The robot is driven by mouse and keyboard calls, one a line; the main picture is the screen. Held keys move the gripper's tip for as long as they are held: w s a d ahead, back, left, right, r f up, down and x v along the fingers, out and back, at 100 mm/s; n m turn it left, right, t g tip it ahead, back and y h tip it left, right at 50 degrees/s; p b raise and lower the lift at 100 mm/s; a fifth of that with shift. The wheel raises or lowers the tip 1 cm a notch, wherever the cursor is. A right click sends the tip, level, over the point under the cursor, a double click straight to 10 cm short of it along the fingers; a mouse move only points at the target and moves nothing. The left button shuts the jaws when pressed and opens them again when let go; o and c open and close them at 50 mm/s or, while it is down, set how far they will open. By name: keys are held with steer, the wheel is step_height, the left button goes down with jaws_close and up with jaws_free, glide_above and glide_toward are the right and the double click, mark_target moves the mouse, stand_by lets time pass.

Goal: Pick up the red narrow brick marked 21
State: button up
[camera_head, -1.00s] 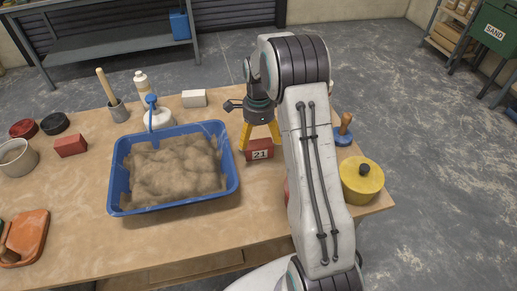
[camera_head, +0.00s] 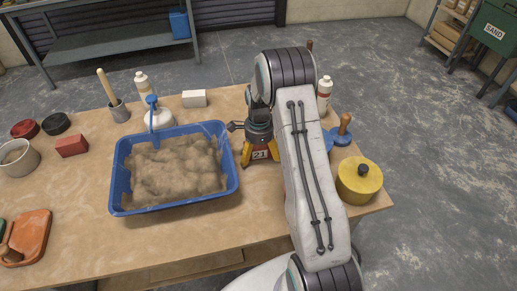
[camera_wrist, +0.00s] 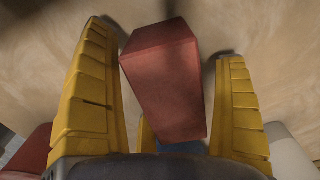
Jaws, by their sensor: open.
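The red narrow brick marked 21 (camera_head: 260,154) stands on the table just right of the blue tub. In the wrist view the red brick (camera_wrist: 165,80) lies between the yellow fingers, slightly tilted in the picture. My gripper (camera_head: 262,160) is open and lowered around the brick, with a finger on either side. In the wrist view a gap shows between the brick and the right finger; the left finger is closer to it.
The blue tub (camera_head: 118,190) full of mortar stands close left of my gripper. A yellow lidded pot (camera_head: 360,184), a blue-based wooden-knobbed tool (camera_head: 342,134) and a white bottle (camera_head: 324,90) stand to the right. Another red brick (camera_head: 72,146) lies far left. The front table is clear.

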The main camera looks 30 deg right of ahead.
steer(key=c, duration=1.4)
